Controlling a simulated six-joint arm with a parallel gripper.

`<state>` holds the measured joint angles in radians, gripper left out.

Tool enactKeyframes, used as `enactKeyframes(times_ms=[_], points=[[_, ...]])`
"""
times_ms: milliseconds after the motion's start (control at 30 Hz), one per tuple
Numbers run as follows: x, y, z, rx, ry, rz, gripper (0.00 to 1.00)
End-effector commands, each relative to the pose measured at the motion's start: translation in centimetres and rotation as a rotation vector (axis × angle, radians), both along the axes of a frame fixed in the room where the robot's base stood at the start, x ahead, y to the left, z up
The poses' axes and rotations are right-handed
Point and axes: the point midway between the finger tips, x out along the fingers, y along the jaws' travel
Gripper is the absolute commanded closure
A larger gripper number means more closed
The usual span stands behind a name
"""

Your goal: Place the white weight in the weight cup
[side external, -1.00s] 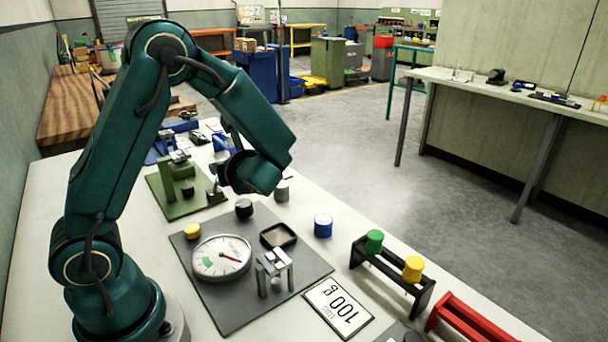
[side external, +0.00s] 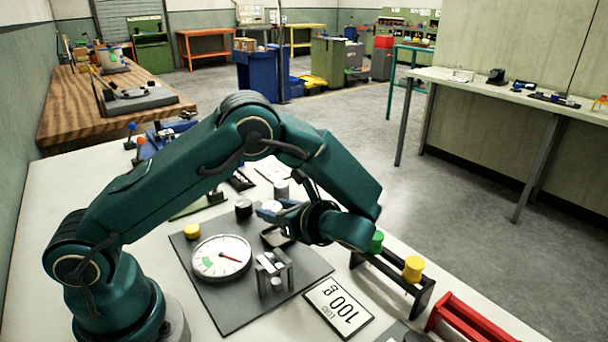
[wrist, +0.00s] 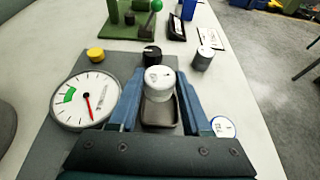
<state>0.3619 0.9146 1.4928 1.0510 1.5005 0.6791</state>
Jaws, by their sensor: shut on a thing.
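The white weight (wrist: 158,83) is a short pale cylinder held upright between the two fingers of my gripper (wrist: 161,98). In the side external view the gripper (side external: 274,212) is partly hidden by my wrist, and the weight (side external: 269,206) shows only in part. Below the weight is a dark, shallow, rimmed square cup (wrist: 160,122), likely the weight cup, on the grey board; it also shows in the side external view (side external: 270,240). The weight appears above the cup, covering its far part in the wrist view. I cannot tell the exact gap.
A grey cylinder (wrist: 203,58) stands beyond. A blue weight (wrist: 223,127) is close to the right finger. A rack (side external: 395,284) holds green and yellow weights.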

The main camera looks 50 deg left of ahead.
Motion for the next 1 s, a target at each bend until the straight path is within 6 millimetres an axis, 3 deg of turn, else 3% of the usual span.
enactKeyframes(times_ms=[233,533,967,1000], points=[[0.6,-0.8,-1.0,0.001,0.003,0.0,1.0],[0.6,-0.7,-4.4,0.001,0.002,0.0,1.0],[0.6,-0.7,-5.0,0.0,0.001,0.0,1.0],[0.6,-0.7,-4.9,-0.001,0.0,0.0,0.37]])
